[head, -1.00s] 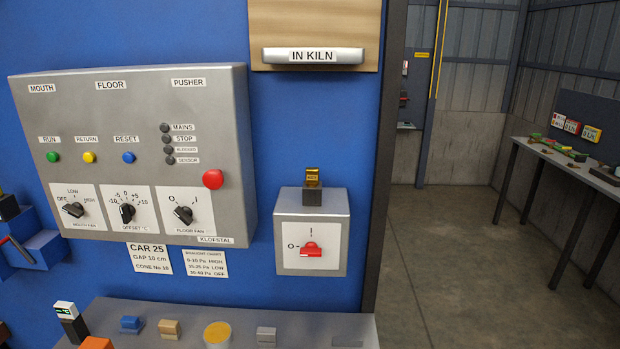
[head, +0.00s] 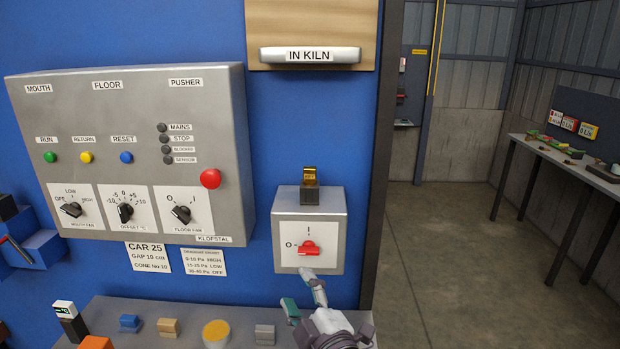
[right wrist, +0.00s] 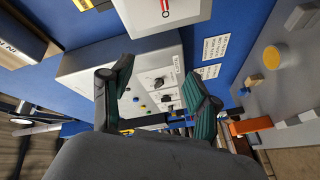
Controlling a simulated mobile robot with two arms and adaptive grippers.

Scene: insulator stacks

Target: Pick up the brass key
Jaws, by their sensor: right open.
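The brass key (head: 310,175) stands upright in a dark block (head: 310,196) on top of a small grey switch box (head: 338,232). The box has a red rotary switch (head: 309,248) on its front. My right gripper (head: 301,290) is open and empty, below the switch box and lower than the key. In the right wrist view its two fingers (right wrist: 158,72) are spread apart, and the switch box front (right wrist: 172,12) shows at the top. I cannot make out the key there. My left gripper is not in view.
A large grey control panel (head: 125,85) is left of the switch box on the blue wall. An "IN KILN" handle (head: 310,55) is above. A grey shelf (head: 180,309) with several small blocks lies below. Open floor (head: 440,250) is to the right.

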